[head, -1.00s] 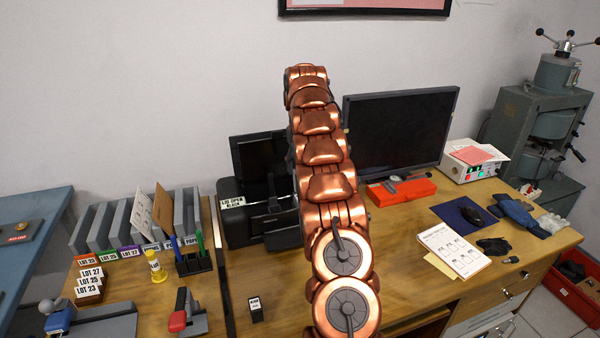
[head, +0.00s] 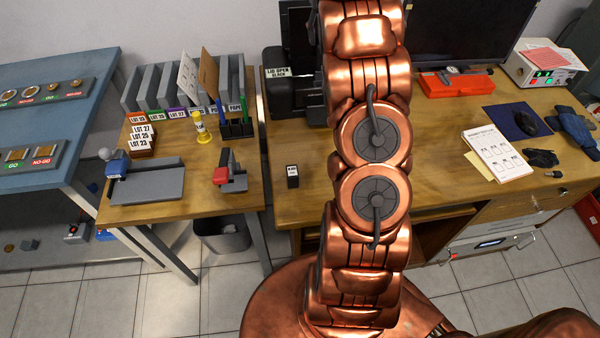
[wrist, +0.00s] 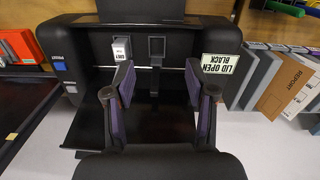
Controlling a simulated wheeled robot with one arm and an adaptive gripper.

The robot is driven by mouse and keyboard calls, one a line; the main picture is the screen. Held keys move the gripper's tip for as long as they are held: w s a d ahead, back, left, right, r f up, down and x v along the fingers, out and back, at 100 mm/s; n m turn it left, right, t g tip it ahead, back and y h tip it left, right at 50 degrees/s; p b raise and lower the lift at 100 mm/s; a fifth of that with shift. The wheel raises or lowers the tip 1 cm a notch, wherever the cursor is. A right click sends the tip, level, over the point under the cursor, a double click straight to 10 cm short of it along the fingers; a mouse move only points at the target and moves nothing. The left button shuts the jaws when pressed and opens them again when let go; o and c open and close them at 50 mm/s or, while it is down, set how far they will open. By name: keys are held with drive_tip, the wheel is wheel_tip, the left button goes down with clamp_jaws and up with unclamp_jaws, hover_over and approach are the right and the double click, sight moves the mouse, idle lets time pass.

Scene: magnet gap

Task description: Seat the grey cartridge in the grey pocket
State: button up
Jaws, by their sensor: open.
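The grey cartridge (wrist: 121,49), a light grey block with a white label, stands in the left slot of the open black printer in the wrist view. I cannot tell whether it is fully down. Beside it on the right is an empty dark pocket (wrist: 156,47). My gripper (wrist: 157,78) is open and empty, its two fingers apart on the near side of the slots, touching neither. In the head view my arm hides the gripper and most of the printer (head: 284,100). A small black cartridge (head: 292,177) with a white label stands on the desk.
A "LID OPEN BLACK" sign (wrist: 220,65) is on the printer beside the slots. File holders (head: 165,85), a yellow bottle (head: 201,127) and a red-handled tool (head: 226,172) stand on the left table. The desk front around the small cartridge is clear.

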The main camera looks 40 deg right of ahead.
drive_tip(key=s+a+r+n, duration=0.1)
drive_tip(key=s+a, duration=0.5)
drive_tip(key=a, duration=0.5)
drive_tip(key=s+a+r+n, duration=0.1)
drive_tip(key=s+a, duration=0.5)
drive_tip(key=a, duration=0.4)
drive_tip(key=s+a+f+n, duration=0.1)
drive_tip(key=s+a+f, duration=0.1)
drive_tip(key=s+a, duration=0.2)
drive_tip(key=s+a+f+n, duration=0.1)
drive_tip(key=s+a+f, duration=0.2)
drive_tip(key=s, duration=0.8)
drive_tip(key=s+a+f+n+g, duration=0.1)
drive_tip(key=s+a+f, duration=0.1)
drive_tip(key=s+a, duration=0.4)
drive_tip(key=shift+s+a+f, duration=0.25)
drive_tip(key=shift+s+f, duration=0.1)
drive_tip(key=shift+s, duration=0.7)
